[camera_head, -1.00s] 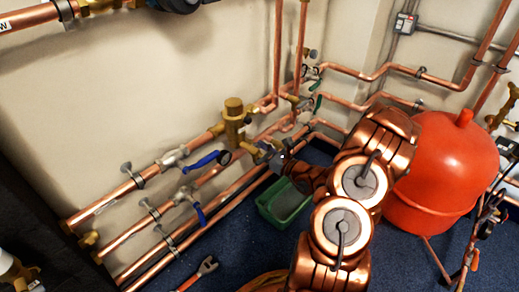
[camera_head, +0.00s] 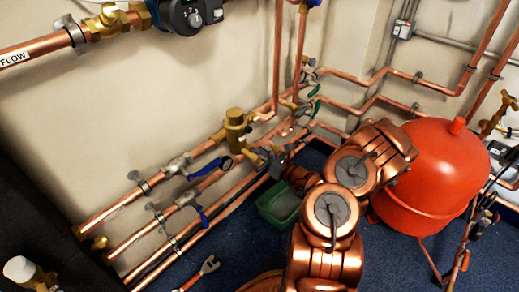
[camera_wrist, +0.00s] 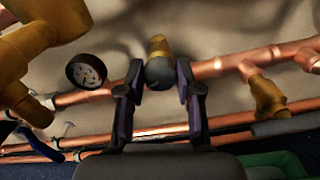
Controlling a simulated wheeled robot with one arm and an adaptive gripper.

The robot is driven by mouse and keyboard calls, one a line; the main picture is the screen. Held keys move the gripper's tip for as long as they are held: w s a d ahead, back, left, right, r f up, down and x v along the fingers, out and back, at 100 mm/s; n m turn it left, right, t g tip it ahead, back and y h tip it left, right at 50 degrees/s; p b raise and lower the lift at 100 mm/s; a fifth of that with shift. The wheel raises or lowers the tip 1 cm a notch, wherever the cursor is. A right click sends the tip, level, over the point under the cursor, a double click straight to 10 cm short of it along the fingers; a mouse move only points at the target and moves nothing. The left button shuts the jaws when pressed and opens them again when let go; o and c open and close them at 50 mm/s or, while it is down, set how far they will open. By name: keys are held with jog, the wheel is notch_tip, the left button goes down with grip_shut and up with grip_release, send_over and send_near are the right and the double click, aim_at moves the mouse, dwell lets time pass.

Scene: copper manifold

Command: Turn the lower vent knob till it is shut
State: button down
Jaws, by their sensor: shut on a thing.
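The lower vent knob (camera_wrist: 160,73) is a dark grey round cap on a short brass stem, on a copper pipe against the wall. In the wrist view it sits between the two fingertips of my gripper (camera_wrist: 158,82), which is shut on it. In the head view my gripper (camera_head: 276,155) reaches the pipe just right of the brass valve body (camera_head: 236,128). The knob itself is hidden there by the gripper and wrist. How far the knob is turned cannot be told.
A round gauge (camera_wrist: 86,71) stands close left of the gripper. Blue lever handles (camera_head: 208,166) stick out along the pipes at left. A green tray (camera_head: 282,203) lies on the floor below. A red tank (camera_head: 434,172) stands right of my arm. A wrench (camera_head: 203,271) lies on the floor.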

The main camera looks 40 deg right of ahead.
jog(key=shift+m+p, duration=0.8)
jog(key=shift+p, duration=0.55)
jog(key=m+p, duration=0.1)
jog(key=m, duration=1.9)
jog(key=shift+d+f+m+p, duration=0.1)
jog(key=shift+d+m+p, duration=0.05)
jog(key=shift+m+p, duration=0.2)
jog(key=shift+m, duration=0.25)
jog(key=c, duration=0.8)
grip_release()
jog(key=shift+o, duration=0.2)
jog(key=shift+s, duration=0.1)
